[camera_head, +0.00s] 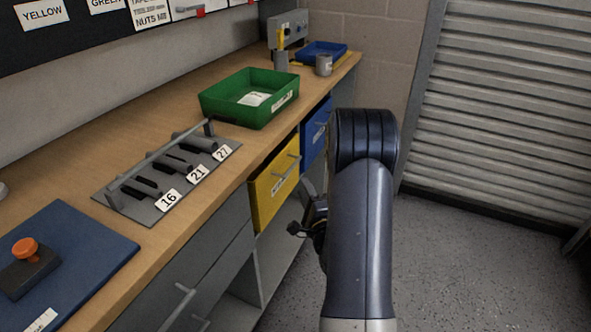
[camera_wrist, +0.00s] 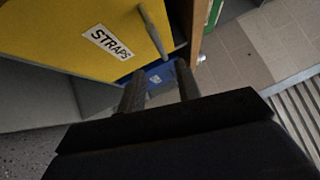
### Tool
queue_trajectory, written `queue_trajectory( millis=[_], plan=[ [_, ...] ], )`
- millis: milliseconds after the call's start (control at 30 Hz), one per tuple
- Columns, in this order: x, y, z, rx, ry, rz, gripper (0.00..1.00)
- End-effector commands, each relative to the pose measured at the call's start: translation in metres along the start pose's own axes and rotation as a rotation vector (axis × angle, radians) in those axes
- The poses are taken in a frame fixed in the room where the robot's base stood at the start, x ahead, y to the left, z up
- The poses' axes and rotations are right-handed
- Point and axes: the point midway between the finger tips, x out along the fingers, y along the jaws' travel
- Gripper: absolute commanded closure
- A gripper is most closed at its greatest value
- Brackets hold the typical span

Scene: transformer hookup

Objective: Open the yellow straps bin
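The yellow straps bin (camera_head: 274,190) is a drawer-like bin under the bench top, with a grey bar handle on its front. Its front looks about level with the drawers beside it. In the wrist view the yellow front (camera_wrist: 75,35) fills the upper left, with a STRAPS label and the handle (camera_wrist: 157,30) near its right side. My gripper (camera_wrist: 160,92) has its two fingers apart with nothing between them. The fingertips are near the handle's lower end, not around it. In the head view my gripper (camera_head: 308,210) is partly hidden by my arm, just right of the yellow bin.
A blue bin (camera_head: 314,133) sits beyond the yellow one, partly behind my arm. Grey drawers (camera_head: 205,270) are on the near side. A green tray (camera_head: 250,98) and a tool rack (camera_head: 168,172) stand on the bench. The floor to the right is clear up to a shutter.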

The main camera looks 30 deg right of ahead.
Motion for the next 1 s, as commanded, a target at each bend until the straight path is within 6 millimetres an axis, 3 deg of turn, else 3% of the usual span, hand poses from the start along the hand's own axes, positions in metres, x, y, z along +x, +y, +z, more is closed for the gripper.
queue_trajectory(
  millis=[500,700,1000],
  plan=[
    [0.086,0.0,0.001,-0.003,-0.001,0.0,0.68],
    [0.1,-0.001,0.001,-0.003,-0.001,0.001,0.68],
    [0.102,-0.001,0.001,-0.003,0.0,0.002,0.68]
  ],
)
